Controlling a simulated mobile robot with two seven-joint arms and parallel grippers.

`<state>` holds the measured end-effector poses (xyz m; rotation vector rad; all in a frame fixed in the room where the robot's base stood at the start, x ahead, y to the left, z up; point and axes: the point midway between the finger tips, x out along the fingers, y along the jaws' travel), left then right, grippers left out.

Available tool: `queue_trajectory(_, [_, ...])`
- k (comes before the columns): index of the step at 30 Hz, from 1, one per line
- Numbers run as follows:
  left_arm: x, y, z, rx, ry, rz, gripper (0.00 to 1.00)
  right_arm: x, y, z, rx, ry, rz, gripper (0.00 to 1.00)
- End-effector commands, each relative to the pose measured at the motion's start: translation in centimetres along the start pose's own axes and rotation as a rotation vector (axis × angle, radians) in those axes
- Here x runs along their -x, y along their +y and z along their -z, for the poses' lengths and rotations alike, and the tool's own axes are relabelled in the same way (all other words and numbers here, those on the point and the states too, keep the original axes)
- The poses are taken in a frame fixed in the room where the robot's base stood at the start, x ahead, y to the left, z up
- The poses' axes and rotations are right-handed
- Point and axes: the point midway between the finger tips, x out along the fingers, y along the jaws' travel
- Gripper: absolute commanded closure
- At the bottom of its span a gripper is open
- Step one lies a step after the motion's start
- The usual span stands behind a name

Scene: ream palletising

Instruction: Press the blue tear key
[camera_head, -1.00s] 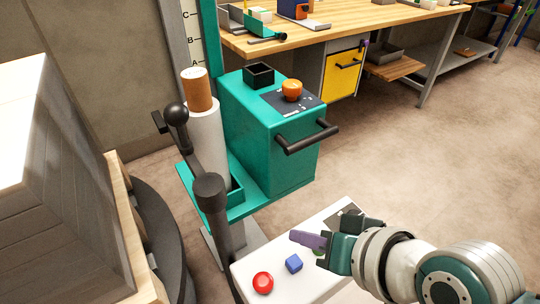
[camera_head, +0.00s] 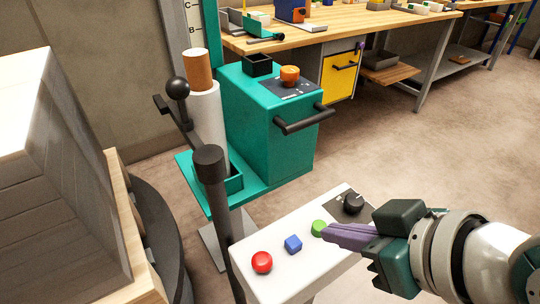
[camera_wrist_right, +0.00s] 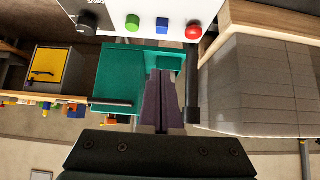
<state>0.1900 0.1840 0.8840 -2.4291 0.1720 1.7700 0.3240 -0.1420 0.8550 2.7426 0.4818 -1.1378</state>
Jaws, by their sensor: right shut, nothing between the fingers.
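The blue tear key (camera_head: 293,244) is a small blue block on top of the white control panel (camera_head: 290,275), between a round red button (camera_head: 262,262) and a green button (camera_head: 319,228). The key also shows at the top of the right wrist view (camera_wrist_right: 163,26). My right gripper (camera_head: 327,232) is shut and empty, its purple fingers pointing left in the head view. The tips overlap the edge of the green button and lie to the right of the blue key, apart from it. Whether they touch the green button, I cannot tell. My left gripper is out of view.
A black knob (camera_head: 353,203) sits at the panel's far end. A dark post with a lever (camera_head: 209,165) stands just left of the panel. Behind is a teal machine (camera_head: 270,125) with a black handle. A wrapped grey stack (camera_head: 60,190) fills the left side.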

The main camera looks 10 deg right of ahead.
Motion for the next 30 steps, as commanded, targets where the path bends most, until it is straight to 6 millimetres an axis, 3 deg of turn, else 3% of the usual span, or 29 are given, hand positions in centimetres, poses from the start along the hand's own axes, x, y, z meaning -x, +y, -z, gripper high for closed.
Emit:
queue_trajectory(13, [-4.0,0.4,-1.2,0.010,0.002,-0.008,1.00,-9.5,-0.1,-0.2,-0.001,0.003,0.001,1.00])
queue_trajectory(21, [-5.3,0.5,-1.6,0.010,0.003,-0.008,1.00,-11.5,-0.1,-2.6,-0.001,-0.001,0.000,1.00])
queue_trajectory(30, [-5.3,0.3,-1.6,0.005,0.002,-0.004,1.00,-11.7,-0.1,-2.8,-0.001,0.002,0.000,1.00])
